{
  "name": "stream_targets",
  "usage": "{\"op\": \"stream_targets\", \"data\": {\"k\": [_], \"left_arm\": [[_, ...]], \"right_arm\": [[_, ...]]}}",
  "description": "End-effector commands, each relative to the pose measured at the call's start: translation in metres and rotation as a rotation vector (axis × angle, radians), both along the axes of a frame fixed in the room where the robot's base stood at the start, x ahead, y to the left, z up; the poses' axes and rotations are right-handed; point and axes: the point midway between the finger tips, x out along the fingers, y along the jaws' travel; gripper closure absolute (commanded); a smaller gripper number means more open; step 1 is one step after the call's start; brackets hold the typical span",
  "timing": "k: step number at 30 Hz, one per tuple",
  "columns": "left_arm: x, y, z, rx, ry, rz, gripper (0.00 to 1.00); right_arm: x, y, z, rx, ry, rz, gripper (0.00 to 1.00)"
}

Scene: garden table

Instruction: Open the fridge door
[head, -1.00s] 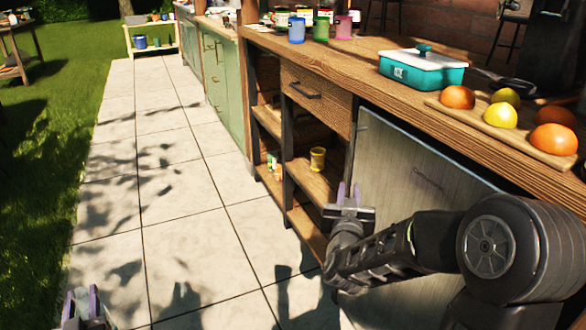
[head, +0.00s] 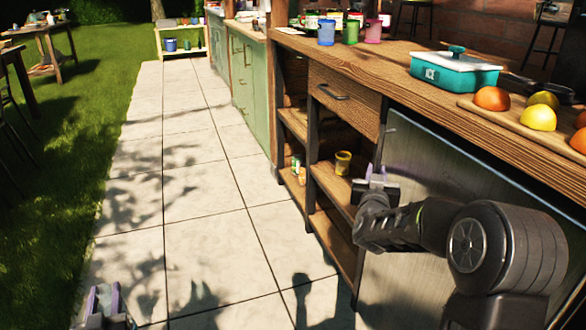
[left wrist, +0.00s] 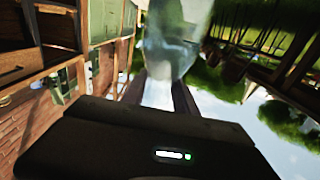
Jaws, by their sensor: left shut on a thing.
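The fridge door (head: 440,200) is a grey metal panel under the wooden counter, in the head view. A thin upright edge or bar (head: 387,135) runs down its left side. My right gripper (head: 376,173) is at this left side, with its two purple fingertips at the lower end of that bar. I cannot tell whether they press on it. My right arm covers much of the door. My left gripper (head: 102,301) is low at the left over the paving, far from the fridge. In the left wrist view it is shut on a clear, glass-like thing (left wrist: 175,40).
The wooden counter (head: 400,75) holds a teal ice box (head: 455,72), a board with fruit, and coloured cups. Open shelves with a yellow cup (head: 343,163) stand left of the fridge. The paving (head: 190,190) in front is clear.

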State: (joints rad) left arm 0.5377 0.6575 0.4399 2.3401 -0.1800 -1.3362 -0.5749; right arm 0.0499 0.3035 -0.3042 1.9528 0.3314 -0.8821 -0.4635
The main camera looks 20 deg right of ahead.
Motion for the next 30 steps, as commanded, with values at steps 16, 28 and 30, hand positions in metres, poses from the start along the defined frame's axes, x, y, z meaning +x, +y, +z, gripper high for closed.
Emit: {"op": "stream_targets", "data": {"k": [16,28,30], "left_arm": [[0.0004,-0.0002,0.0016,0.0,-0.004,0.0,1.0],[0.0004,-0.0002,0.0016,0.0,-0.004,0.0,1.0],[0.0004,-0.0002,0.0016,0.0,-0.004,0.0,1.0]], "right_arm": [[-0.0003,0.0003,0.0001,0.0,0.0,0.0,1.0],[-0.0003,0.0005,0.0,0.0,0.0,0.0,1.0],[-0.0003,0.0005,0.0,0.0,0.0,0.0,1.0]]}}
